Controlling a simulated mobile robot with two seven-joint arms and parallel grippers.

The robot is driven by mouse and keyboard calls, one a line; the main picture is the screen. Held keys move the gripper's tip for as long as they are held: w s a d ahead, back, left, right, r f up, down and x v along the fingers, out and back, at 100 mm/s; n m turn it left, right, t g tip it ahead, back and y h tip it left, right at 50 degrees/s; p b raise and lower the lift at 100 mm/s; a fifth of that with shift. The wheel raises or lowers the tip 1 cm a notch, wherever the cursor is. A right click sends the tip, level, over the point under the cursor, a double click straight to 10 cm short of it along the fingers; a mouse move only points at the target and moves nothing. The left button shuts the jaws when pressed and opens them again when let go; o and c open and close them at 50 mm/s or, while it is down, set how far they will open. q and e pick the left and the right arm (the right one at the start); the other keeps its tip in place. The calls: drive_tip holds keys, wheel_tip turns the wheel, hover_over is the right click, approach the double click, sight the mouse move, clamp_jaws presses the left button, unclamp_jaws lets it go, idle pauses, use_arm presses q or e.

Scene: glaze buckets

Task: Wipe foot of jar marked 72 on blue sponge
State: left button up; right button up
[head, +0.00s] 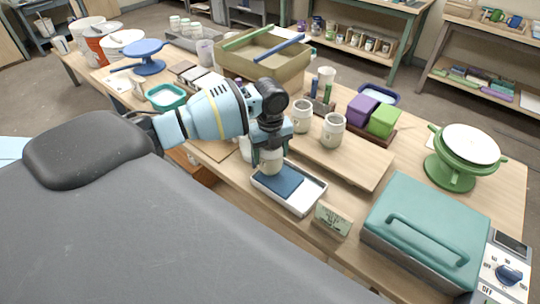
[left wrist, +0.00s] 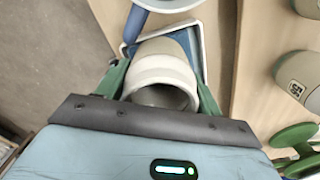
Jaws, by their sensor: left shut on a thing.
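My left gripper (head: 268,155) is shut on a pale cream jar (head: 271,163), which also fills the middle of the left wrist view (left wrist: 162,72) between the green fingers. No number shows on this jar. The jar is over the back left end of the blue sponge (head: 284,184); I cannot tell whether its foot touches. The sponge lies in a white tray (head: 301,205), and a strip of it shows past the jar in the left wrist view (left wrist: 188,42). My right gripper is out of view.
A small sign (head: 333,220) stands right of the tray. A teal lidded appliance (head: 425,230) is at front right, with a green stand (head: 452,172) behind.

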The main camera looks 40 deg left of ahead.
use_arm(q)
drive_tip(key=shift+r, duration=2.95)
